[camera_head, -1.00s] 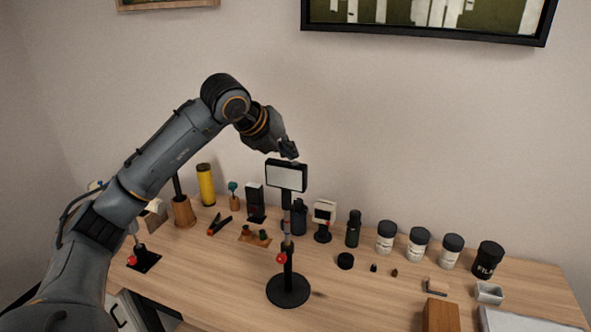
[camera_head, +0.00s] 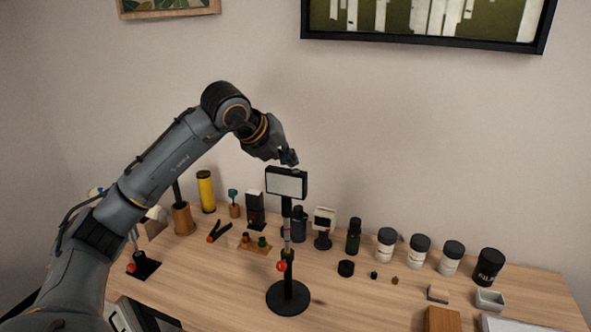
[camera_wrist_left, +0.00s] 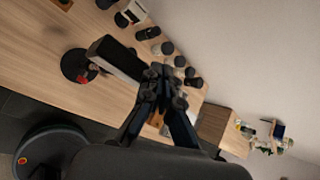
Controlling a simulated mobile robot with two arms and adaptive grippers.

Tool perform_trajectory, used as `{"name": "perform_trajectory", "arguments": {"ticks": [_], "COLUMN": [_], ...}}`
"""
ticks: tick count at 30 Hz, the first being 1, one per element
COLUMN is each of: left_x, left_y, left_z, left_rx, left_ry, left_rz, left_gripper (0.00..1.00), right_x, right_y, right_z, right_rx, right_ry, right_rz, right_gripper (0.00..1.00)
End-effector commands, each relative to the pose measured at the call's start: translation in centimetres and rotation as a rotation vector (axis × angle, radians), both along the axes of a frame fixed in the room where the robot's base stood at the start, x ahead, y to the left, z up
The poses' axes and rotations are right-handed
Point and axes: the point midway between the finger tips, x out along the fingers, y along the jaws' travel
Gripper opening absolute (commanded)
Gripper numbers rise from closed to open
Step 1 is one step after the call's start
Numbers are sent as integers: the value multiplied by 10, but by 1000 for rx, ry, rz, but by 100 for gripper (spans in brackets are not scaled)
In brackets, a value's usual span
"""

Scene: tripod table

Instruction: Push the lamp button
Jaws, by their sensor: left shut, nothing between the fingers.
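The lamp is a flat black-framed panel (camera_head: 286,183) with a pale face, on a black post and round black base (camera_head: 288,297). A red knob (camera_head: 281,266) sits low on its post. My left gripper (camera_head: 290,160) is shut and empty, just above the panel's top edge, right of its middle. I cannot tell whether it touches. The wrist view shows the closed fingers (camera_wrist_left: 160,88) beside the lamp's panel (camera_wrist_left: 113,58). No button can be made out on the panel's top edge, which the fingers partly cover. My right gripper is out of view.
The lamp stands on a wooden table (camera_head: 350,305). Behind and beside it are a yellow cylinder (camera_head: 206,192), a small white-faced device (camera_head: 325,220) and several black-lidded jars (camera_head: 419,250). The wall is close behind. The air above the table is free.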

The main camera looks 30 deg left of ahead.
Motion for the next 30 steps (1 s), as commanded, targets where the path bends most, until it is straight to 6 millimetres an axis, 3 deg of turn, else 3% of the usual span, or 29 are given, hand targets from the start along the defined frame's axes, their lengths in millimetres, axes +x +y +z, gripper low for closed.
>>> {"name": "perform_trajectory", "arguments": {"ticks": [17,30], "left_x": [0,0], "left_y": [0,0], "left_z": [-10,-5], "left_rx": [0,0], "left_ry": [0,1], "left_rz": [0,-1], "left_gripper": [0,0], "right_x": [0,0], "right_y": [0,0], "right_z": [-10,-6], "right_rx": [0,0], "right_ry": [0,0], "right_rz": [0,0], "right_gripper": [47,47]}}
